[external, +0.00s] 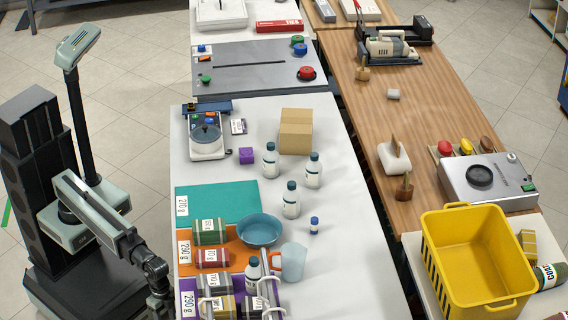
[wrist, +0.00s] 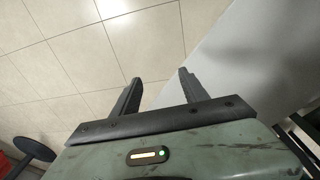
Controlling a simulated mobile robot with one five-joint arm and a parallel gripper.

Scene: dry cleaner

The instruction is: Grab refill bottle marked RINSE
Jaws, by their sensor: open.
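Several white bottles with dark caps stand upright on the white table (external: 350,265) in the external view. One bottle (external: 270,160) is left of the cardboard box, one bottle (external: 314,170) is in front of it, and one bottle (external: 291,200) is nearer. Another bottle (external: 253,275) stands among the jars at the front. Their labels are too small to read, so I cannot tell which is marked RINSE. My gripper (wrist: 160,92) is open and empty in the wrist view, above floor and a pale table edge. No bottle shows there.
A blue bowl (external: 260,230), a clear pitcher (external: 293,262) and labelled jars (external: 210,232) crowd the front left of the table. A cardboard box (external: 296,131) and a purple cube (external: 246,156) stand farther back. The table's right side is mostly clear. A yellow crate (external: 480,296) is at right.

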